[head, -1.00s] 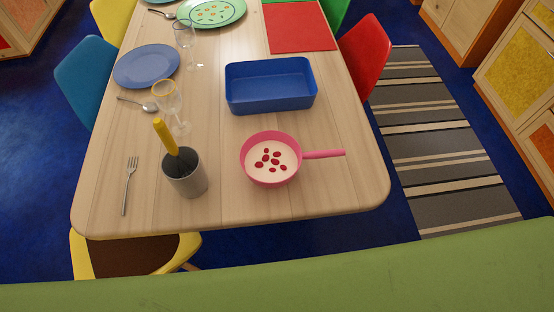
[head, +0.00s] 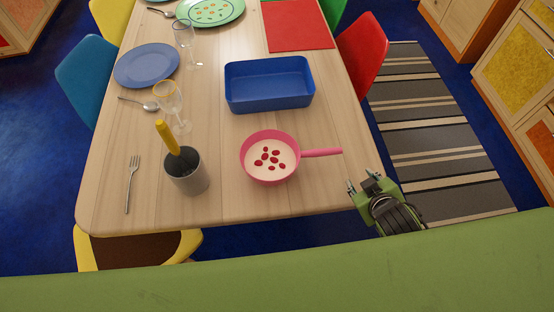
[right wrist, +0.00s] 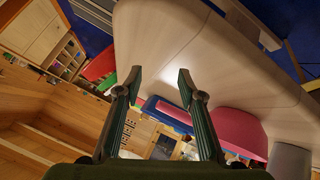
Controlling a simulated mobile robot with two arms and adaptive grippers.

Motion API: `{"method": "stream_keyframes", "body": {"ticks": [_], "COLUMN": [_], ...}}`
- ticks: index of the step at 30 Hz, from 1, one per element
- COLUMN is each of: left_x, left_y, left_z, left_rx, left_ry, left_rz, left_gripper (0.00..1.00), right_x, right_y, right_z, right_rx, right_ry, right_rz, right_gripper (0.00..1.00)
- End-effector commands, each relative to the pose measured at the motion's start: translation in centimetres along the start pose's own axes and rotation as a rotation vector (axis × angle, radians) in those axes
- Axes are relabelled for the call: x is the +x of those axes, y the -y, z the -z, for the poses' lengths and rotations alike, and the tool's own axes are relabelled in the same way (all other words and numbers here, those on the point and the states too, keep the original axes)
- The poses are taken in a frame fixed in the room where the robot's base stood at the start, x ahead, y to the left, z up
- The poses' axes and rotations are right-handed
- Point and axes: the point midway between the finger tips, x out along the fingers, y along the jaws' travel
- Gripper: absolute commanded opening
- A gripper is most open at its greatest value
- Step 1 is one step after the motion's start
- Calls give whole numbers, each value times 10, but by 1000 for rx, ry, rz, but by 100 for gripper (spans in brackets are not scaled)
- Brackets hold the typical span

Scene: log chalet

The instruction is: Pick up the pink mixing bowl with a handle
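The pink mixing bowl (head: 246,164) stands upright near the table's front edge, its straight handle (head: 322,152) pointing right. It holds something white with several red pieces on top. My right gripper (head: 361,180) is at the table's front right corner, right of and a little nearer than the handle's end, apart from it. In the right wrist view its two fingers (right wrist: 158,82) are spread with nothing between them. The pink bowl (right wrist: 238,133) shows there to the right of the fingers, partly cut off behind the right finger. My left gripper is in no view.
A blue rectangular bin (head: 268,100) stands just behind the bowl. A grey cup (head: 188,180) with a yellow-handled utensil is to its left, with a fork (head: 130,184) beyond. A wine glass (head: 172,100) stands behind the cup. The tabletop right of the bowl is clear.

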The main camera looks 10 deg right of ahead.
Motion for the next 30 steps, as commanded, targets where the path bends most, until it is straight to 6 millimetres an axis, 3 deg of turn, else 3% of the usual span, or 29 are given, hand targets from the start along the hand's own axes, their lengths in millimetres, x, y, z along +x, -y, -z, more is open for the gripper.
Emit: {"method": "stream_keyframes", "body": {"ticks": [3, 6, 12, 16, 21, 26, 30], "left_x": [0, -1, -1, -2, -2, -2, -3], "left_y": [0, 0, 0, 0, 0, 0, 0], "left_z": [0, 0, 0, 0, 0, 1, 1], "left_rx": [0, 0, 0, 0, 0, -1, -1], "left_ry": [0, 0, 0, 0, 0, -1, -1], "left_rz": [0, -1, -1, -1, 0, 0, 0], "left_gripper": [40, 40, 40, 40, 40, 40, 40], "right_x": [13, 17, 11, 0, -15, -24, -22], "right_y": [-29, -43, -45, -35, -23, -18, -14], "right_z": [29, 56, 92, 95, 76, 60, 61], "right_rx": [-144, -286, -589, -794, -1003, -1094, -1109], "right_ry": [-165, -322, -603, -755, -878, -923, -932], "right_rz": [-58, -79, -28, 69, 230, 324, 341], "right_gripper": [36, 36, 36, 36, 36, 36, 36]}}
